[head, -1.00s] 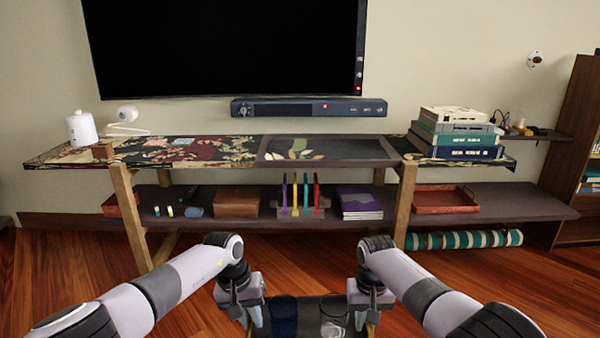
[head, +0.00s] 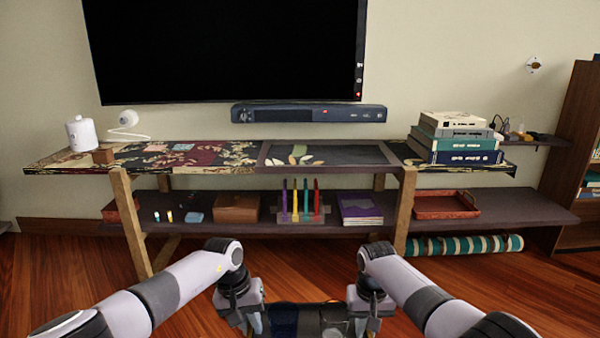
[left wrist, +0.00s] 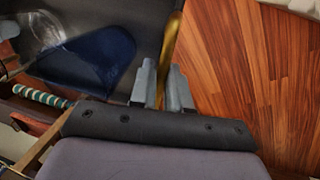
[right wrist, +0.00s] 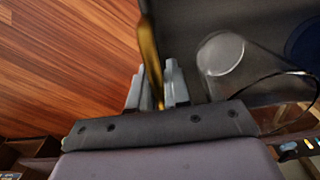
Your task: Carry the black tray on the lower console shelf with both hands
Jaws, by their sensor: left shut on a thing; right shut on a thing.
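The black tray (right wrist: 190,25) is held level-looking in front of me, low in the head view between my arms. Its gold-coloured handle at one end (left wrist: 172,48) lies between the fingers of my left gripper (left wrist: 162,85). The other gold handle (right wrist: 150,50) lies between the fingers of my right gripper (right wrist: 156,85). Both grippers are shut on the tray. A dark blue glass (head: 284,318) and a clear glass (head: 333,318) stand on it, side by side. The lower console shelf (head: 390,217) is ahead, beyond the tray; the near side of the tray is cut off.
The lower shelf bears a brown box (head: 237,208), a rack with coloured upright items (head: 302,205), purple books (head: 360,207) and a red tray (head: 445,205). Wooden legs (head: 405,215) stand at the front. A striped roll (head: 465,245) lies beneath. The wood floor before the console is clear.

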